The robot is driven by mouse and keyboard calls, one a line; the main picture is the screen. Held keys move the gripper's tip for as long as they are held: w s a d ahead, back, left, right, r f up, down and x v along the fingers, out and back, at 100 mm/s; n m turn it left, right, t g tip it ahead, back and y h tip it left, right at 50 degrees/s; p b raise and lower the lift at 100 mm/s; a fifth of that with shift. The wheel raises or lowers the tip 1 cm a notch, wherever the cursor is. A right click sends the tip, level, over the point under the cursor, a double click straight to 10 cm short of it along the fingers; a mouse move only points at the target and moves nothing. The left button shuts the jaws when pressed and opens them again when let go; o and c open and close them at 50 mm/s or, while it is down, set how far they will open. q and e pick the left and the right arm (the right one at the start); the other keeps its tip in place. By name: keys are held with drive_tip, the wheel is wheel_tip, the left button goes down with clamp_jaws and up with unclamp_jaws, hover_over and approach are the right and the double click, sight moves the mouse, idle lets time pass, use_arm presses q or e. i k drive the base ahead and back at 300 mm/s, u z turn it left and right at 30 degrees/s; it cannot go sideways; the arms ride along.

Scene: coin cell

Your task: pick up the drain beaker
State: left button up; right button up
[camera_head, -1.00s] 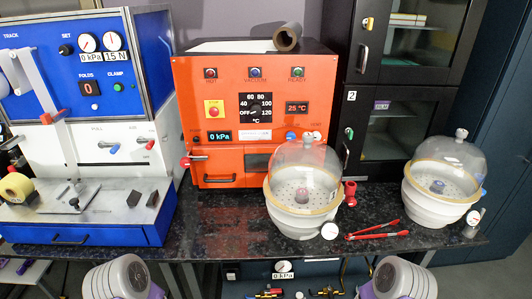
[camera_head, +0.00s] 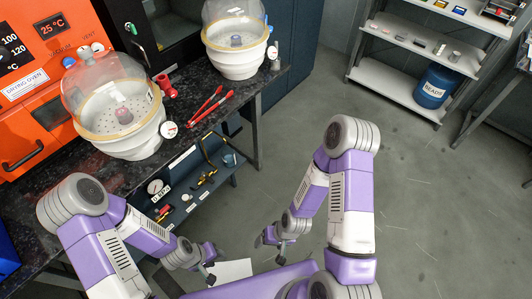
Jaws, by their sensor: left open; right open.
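I cannot pick out the drain beaker for sure in the head view. My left gripper (camera_head: 205,263) is open and empty, low in the picture in front of the bench. My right gripper (camera_head: 270,246) is open and empty, a little to its right. Both hang over the area in front of the bench, apart from each other and from the things on it. A small grey cylinder (camera_head: 273,51) stands at the bench's right end, beside the far domed vessel; I cannot tell what it is.
Two domed white vessels, a near one (camera_head: 137,142) and a far one (camera_head: 234,64), stand on the dark bench (camera_head: 203,97) with red tongs (camera_head: 206,106) between them. A lower shelf (camera_head: 190,195) holds a gauge and fittings. A rack (camera_head: 410,85) with a blue drum (camera_head: 437,87) stands behind clear floor.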

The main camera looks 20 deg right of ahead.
sight(228, 154)
drive_tip(key=z, duration=0.1)
drive_tip(key=k, duration=0.65)
drive_tip(key=z, duration=0.3)
drive_tip(key=i, duration=0.85)
drive_tip(key=u, duration=0.7)
drive_tip(key=i, duration=0.65)
drive_tip(key=u, duration=0.7)
